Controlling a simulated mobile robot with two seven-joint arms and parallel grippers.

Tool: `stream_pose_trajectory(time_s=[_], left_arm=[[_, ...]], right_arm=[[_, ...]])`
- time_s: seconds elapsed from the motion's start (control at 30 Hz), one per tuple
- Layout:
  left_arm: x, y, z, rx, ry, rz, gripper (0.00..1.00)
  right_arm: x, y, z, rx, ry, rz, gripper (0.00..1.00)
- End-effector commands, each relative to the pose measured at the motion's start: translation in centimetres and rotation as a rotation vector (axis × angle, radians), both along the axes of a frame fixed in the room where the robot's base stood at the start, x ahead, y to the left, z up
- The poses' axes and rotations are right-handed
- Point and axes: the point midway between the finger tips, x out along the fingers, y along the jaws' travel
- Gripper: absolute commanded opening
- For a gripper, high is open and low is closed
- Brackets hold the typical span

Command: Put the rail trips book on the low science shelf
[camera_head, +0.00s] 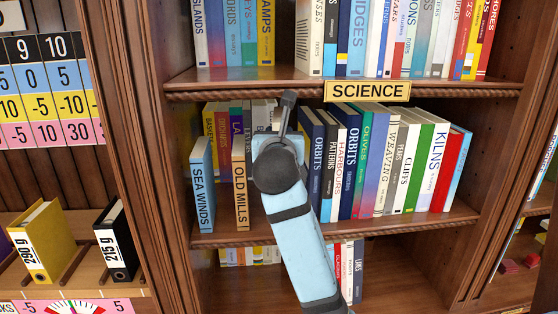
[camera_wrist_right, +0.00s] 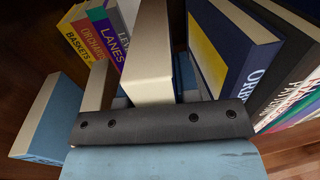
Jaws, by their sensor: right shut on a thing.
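My right gripper (camera_head: 287,115) reaches into the shelf (camera_head: 345,230) below the SCIENCE label (camera_head: 367,91), in a break in the row between Old Mills (camera_head: 240,195) and the dark blue Orbits book (camera_head: 311,150). In the right wrist view a thick cream book (camera_wrist_right: 151,60) stands straight ahead of the gripper, which is shut on a book, seemingly this one. Its title is not visible, so I cannot tell whether it is the rail trips book. The fingertips are mostly hidden. My left gripper is not in view.
Sea Winds (camera_head: 202,185) stands at the left front of this shelf. Orbits, Olives and Kilns (camera_head: 438,165) fill the right side. The board above (camera_head: 220,88) lies close over the gripper. A lower shelf holds more books (camera_head: 345,265).

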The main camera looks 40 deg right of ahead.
Motion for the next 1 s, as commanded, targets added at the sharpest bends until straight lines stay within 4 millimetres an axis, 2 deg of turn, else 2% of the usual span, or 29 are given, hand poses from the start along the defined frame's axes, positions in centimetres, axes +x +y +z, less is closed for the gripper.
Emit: stream_pose_trajectory(time_s=[0.03,0.27,0.47,0.93,0.97,1.0], left_arm=[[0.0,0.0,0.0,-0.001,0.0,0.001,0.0],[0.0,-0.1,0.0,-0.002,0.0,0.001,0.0],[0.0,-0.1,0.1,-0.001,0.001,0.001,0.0],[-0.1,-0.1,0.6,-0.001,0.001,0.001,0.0],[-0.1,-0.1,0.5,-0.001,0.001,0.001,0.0],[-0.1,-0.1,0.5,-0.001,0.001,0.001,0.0]], right_arm=[[0.0,0.2,-1.2,0.003,0.007,0.003,0.0],[-0.1,0.2,-2.9,0.002,0.005,0.002,0.0],[-0.1,0.2,-5.8,0.002,0.005,0.002,0.0],[0.1,-0.1,-6.5,-0.001,0.003,0.002,0.0],[0.2,-0.1,-6.6,0.001,0.004,0.002,0.36],[0.2,-0.1,-6.6,0.001,0.004,0.002,0.46]])
